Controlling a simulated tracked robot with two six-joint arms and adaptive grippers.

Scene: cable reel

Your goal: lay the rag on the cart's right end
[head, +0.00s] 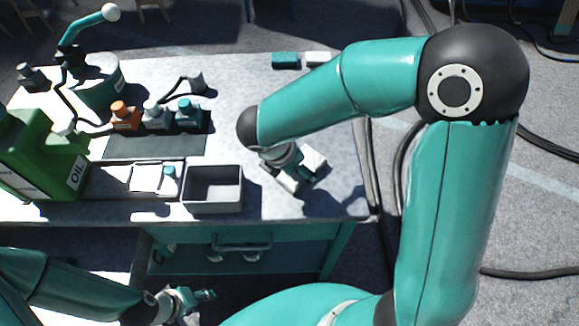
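The cart (228,247) has a pale grey top, and its right end lies under my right arm. A white, cloth-like thing that looks like the rag (314,158) shows beside and under my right gripper (291,178) at that end. The gripper points down, close to the top. The wrist hides most of its fingers, so I cannot tell whether it grips the rag or only touches it. My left gripper (200,305) is low in front of the cart, with its fingers apart and nothing seen between them.
An open grey bin (213,188) stands left of my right gripper. A green oil can (38,155), small bottles (156,114) and a teal pot (98,82) crowd the left side. A teal block (285,60) lies at the back edge. Cables (545,135) run over the floor at right.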

